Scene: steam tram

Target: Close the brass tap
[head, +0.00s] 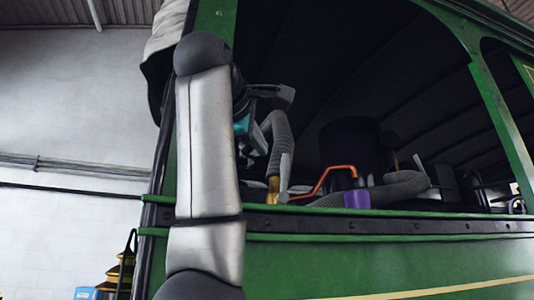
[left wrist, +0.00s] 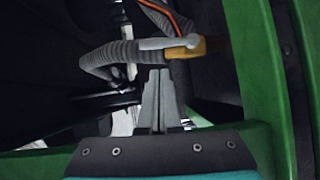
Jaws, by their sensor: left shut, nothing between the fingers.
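The brass tap (head: 273,188) sits at the window sill of the green tram, at the lower end of a grey ribbed hose (head: 281,140). Its pale grey lever (head: 285,173) stands up beside the hose. In the left wrist view the brass body (left wrist: 208,46) is near the top, with the lever (left wrist: 166,43) running along the hose. My left gripper (left wrist: 158,72) is shut and empty, its fingertips close below the lever in that picture; I cannot tell if they touch. In the head view its teal body (head: 243,124) is partly hidden behind my arm. My right gripper is not in view.
An orange pipe (head: 325,177), a purple collar (head: 357,199) and another ribbed hose (head: 400,187) lie right of the tap. The green sill (head: 320,212) and window post (left wrist: 260,60) edge the opening. The cab interior behind is dark.

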